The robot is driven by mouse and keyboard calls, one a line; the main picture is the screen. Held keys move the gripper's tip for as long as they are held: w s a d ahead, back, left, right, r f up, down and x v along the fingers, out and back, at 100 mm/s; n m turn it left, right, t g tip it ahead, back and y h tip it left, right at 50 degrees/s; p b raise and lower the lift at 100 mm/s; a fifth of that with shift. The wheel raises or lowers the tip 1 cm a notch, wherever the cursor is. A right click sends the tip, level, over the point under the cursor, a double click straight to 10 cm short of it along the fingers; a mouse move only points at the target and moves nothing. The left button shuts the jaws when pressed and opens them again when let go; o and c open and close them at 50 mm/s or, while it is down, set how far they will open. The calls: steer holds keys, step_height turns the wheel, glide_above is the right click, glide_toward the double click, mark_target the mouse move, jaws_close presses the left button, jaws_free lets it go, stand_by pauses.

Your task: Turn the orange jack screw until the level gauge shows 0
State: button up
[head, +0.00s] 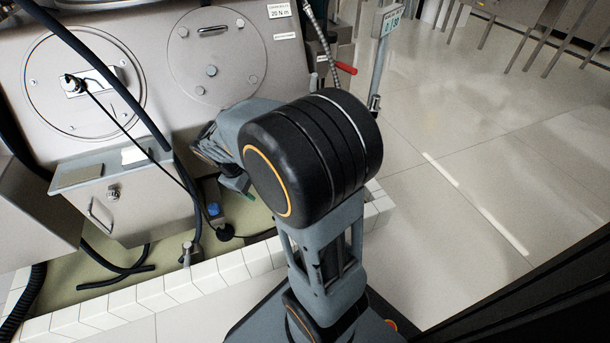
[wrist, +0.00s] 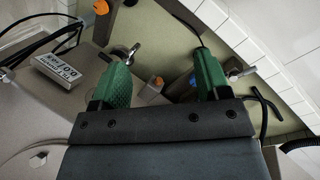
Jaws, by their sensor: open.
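My gripper (wrist: 162,58) is open in the wrist view, with two green fingers apart and pointing down toward the machine's base. A small orange piece (wrist: 157,82), which looks like the head of a screw, shows between the fingers, nearer the left one; I see no contact. A second orange piece (wrist: 101,7) is at the top edge, away from the fingers. I cannot tell for sure which is the jack screw. A white plate with dark digits (wrist: 60,74) lies at left, upside down; I cannot tell whether it is the level gauge. In the head view my arm mostly hides the gripper.
A blue cylinder (wrist: 182,87) is close beside the right finger. Metal eye fittings (wrist: 240,70) and black hoses surround the fingers. A white tiled kerb (head: 150,297) edges the green floor of the base. Open tiled floor (head: 480,160) lies at right in the head view.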

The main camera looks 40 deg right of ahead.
steer(key=w+d+f+n+g+h, duration=0.1)
steer(key=w+d+f+n+h, duration=0.25)
steer(key=d+f, duration=0.3)
steer(key=w+d+f+n+h+p, duration=0.1)
steer(key=w+d+f+n+h, duration=0.3)
steer(key=f, duration=0.4)
steer(key=w+d+f+n+g+h, duration=0.1)
steer(key=w+d+f+n+h, duration=0.2)
steer(key=d+f, duration=0.45)
steer(key=shift+n+y, duration=0.65)
steer(key=shift+n, duration=0.1)
steer(key=b+x, duration=0.1)
steer(key=x, duration=0.3)
steer(key=b+x, duration=0.1)
steer(key=x, duration=0.3)
steer(key=f+b+x, duration=0.1)
steer(key=b+x, duration=0.1)
steer(key=x, duration=0.2)
steer(key=shift+w+a+f, duration=0.1)
steer(key=shift+w, duration=0.05)
steer(key=shift+b+x, duration=0.35)
steer(key=shift+x, duration=0.5)
steer(key=c, duration=0.9)
